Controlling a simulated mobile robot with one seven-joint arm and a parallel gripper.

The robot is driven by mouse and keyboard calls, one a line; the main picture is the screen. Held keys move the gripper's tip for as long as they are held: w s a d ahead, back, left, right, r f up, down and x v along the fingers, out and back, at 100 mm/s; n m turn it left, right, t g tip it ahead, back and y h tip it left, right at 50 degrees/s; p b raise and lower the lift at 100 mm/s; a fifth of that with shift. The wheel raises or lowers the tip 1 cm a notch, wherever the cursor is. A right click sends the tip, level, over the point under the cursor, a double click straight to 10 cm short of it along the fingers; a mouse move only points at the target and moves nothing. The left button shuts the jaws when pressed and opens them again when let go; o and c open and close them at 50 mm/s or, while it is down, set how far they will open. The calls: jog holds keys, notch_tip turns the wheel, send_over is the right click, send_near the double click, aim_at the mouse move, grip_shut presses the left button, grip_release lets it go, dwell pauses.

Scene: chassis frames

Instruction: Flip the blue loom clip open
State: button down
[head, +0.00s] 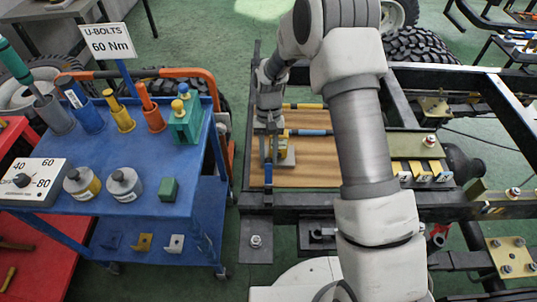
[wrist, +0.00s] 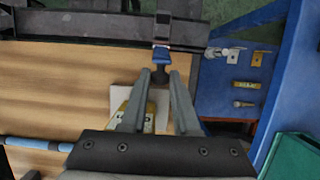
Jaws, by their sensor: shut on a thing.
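The blue loom clip (wrist: 160,55) shows in the wrist view at the dark frame rail, by the edge of the wooden board. In the head view a small blue piece of it (head: 268,175) shows just below my gripper (head: 268,157). My gripper also shows in the wrist view (wrist: 161,74), its two fingertips on either side of the clip's near end. It is shut on the clip. The fingers hide part of the clip in the head view. I cannot tell how far open the clip stands.
The wooden board (head: 350,172) lies inside the dark chassis frame (head: 340,199). A blue-and-yellow bar (head: 312,132) lies on it, right of my gripper. A pale plate (wrist: 122,98) lies by the fingers. A blue cart (head: 140,206) with tools and bolts stands left.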

jog(key=shift+w, duration=0.1)
jog(key=c, duration=0.7)
grip_release()
jog(key=shift+r, duration=0.1)
jog(key=p+v, duration=0.1)
jog(key=v, duration=1.6)
jog(key=shift+w+r, duration=0.1)
